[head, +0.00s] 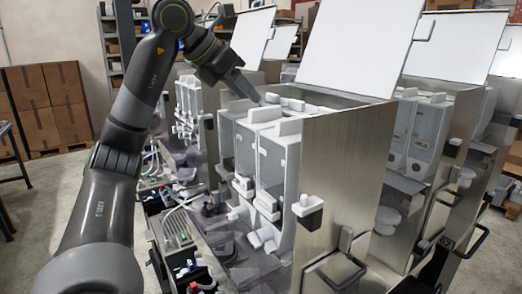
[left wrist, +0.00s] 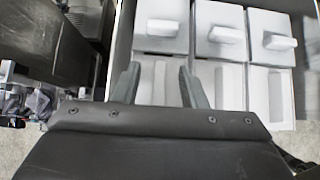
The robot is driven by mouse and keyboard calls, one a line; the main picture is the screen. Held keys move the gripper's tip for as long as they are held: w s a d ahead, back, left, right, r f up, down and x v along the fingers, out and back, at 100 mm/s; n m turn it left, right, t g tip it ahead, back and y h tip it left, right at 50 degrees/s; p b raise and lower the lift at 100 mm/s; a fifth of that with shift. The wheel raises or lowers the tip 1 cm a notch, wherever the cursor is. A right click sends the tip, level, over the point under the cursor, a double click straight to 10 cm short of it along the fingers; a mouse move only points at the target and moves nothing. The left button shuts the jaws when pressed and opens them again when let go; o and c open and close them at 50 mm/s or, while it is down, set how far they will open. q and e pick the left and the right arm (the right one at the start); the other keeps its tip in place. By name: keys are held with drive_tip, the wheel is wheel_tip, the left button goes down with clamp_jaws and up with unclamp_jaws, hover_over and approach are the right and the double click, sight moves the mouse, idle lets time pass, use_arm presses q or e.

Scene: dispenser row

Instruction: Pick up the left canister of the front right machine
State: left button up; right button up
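The nearest machine, with a steel side panel (head: 340,185), stands open with its lid (head: 358,45) raised. Inside are white canisters side by side; the left canister (head: 244,152) has a grey front window, and another canister (head: 278,165) is to its right. My left gripper (head: 256,97) points down over the left canister's top. In the left wrist view my left gripper (left wrist: 158,70) has its fingers spread, with a pale canister top (left wrist: 155,88) between them. Contact cannot be told. My right gripper is not in view.
Further white canister lids with raised grips (left wrist: 220,33) lie close behind and to the right. Another open machine (head: 425,130) stands to the right. Exposed tubes and parts (head: 185,115) lie to the left. Cardboard boxes (head: 45,105) are at the back left.

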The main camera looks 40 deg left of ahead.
use_arm(q)
drive_tip(key=shift+x, duration=1.05)
drive_tip(key=shift+r, duration=0.1)
clamp_jaws()
idle(0.5)
